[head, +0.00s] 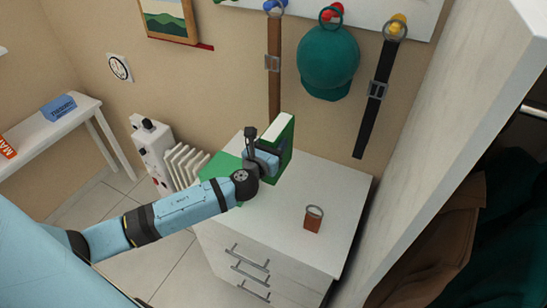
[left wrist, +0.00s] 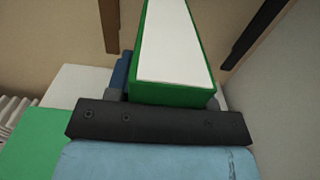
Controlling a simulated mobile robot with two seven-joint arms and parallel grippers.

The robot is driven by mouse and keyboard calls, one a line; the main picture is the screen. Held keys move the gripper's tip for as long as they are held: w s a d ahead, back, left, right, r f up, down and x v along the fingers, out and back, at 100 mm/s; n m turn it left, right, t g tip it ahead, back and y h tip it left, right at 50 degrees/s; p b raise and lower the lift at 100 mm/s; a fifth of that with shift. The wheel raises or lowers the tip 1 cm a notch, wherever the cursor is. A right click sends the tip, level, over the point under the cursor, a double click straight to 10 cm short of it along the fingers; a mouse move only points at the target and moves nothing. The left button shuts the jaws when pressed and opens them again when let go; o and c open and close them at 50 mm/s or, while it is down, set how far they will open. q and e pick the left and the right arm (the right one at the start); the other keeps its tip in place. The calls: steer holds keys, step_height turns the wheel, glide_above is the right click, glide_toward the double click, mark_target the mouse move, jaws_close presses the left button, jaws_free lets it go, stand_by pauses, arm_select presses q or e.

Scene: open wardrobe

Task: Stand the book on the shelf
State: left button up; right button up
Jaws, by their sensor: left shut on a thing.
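The book (head: 284,134) has a green cover and white page edges. My left gripper (head: 265,160) is shut on it, above the back left of the white drawer cabinet (head: 338,195). In the left wrist view the book (left wrist: 176,50) stands up from the dark gripper bar, page edges facing the camera. The fingertips are mostly hidden. The clearance between the book and the cabinet top cannot be told. A white shelf-like bench (head: 38,135) stands at the far left, bearing a blue item (head: 58,108) and a red item (head: 6,148). My right gripper is not in view.
A brown strap (head: 313,222) with a ring lies on the cabinet top. Belts and a teal cap (head: 327,62) hang on the wall behind. A white wardrobe panel (head: 460,130) bounds the right.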

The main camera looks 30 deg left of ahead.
mark_target(274, 132)
arm_select(q)
step_height(274, 132, up, 7)
steer(key=shift+f, duration=0.1)
steer(key=shift+s+d+r, duration=0.15)
steer(key=shift+s+r, duration=0.05)
steer(key=s+d+f, duration=0.1)
steer(key=s+d, duration=0.2)
steer(key=s, duration=0.2)
steer(key=s+d+f+h, duration=0.1)
steer(key=s+d, duration=0.2)
steer(key=s, duration=0.3)
steer(key=shift+s+d+f+m, duration=0.15)
steer(key=shift+d+m, duration=0.1)
steer(key=shift+m, duration=0.05)
steer(key=shift+p, duration=0.3)
